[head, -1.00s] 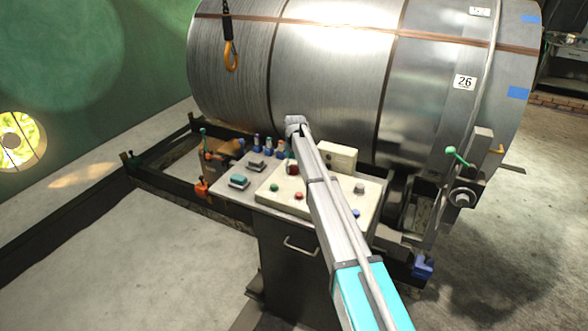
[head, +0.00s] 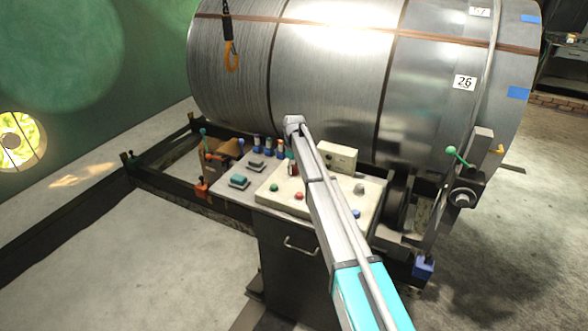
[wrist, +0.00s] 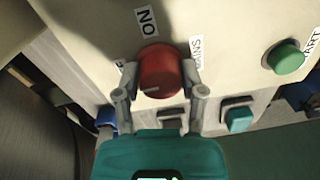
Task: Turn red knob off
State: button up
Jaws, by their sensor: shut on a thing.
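The red knob (wrist: 160,70) sits on the cream panel in the wrist view, with a pale mark near its lower edge. An "ON" label is just above it and a partly hidden label is to its left. My gripper (wrist: 159,92) has one finger on each side of the knob and is shut on it.
A green button (wrist: 286,57) and a teal switch (wrist: 238,119) are on the panel near the knob. A large metal drum (head: 330,70) stands behind the console. A yellow hook (head: 232,60) hangs at the upper left.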

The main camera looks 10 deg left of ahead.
jog(key=shift+s, duration=0.1)
jog(key=o, duration=1.1)
jog(key=shift+o, duration=0.2)
jog(key=shift+r, duration=0.15)
